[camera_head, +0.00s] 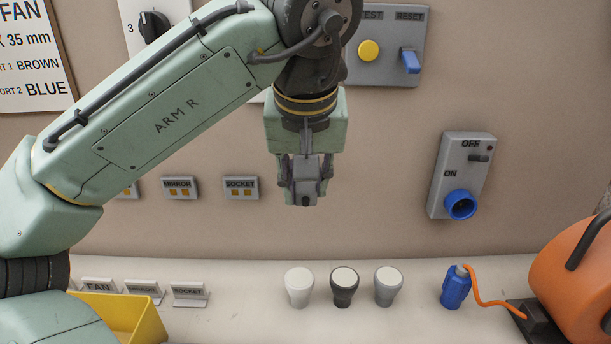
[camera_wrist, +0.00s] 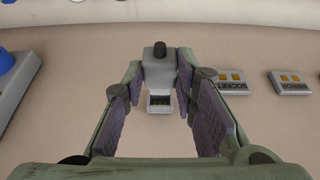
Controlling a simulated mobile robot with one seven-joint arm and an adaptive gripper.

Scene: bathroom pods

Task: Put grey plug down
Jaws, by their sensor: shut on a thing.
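The grey plug (camera_head: 305,187), a small block with a dark tip, hangs between the fingers of my gripper (camera_head: 305,174). My gripper is shut on it, pointing down, well above the counter (camera_head: 240,320) and in front of the wall. The wrist view also shows the plug (camera_wrist: 160,70) between the purple finger pads, its dark tip outward. A small pale box with a dark inside (camera_wrist: 160,102) shows just below the plug there; I cannot tell whether it is part of the plug or on the wall.
White (camera_head: 299,287), black (camera_head: 344,287) and grey (camera_head: 388,286) knob-like pieces stand on the counter below. A blue connector (camera_head: 455,290) with an orange cable stands right of them, near an orange machine (camera_head: 575,285). A yellow bin (camera_head: 140,320) and small labels (camera_head: 189,294) are at left.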

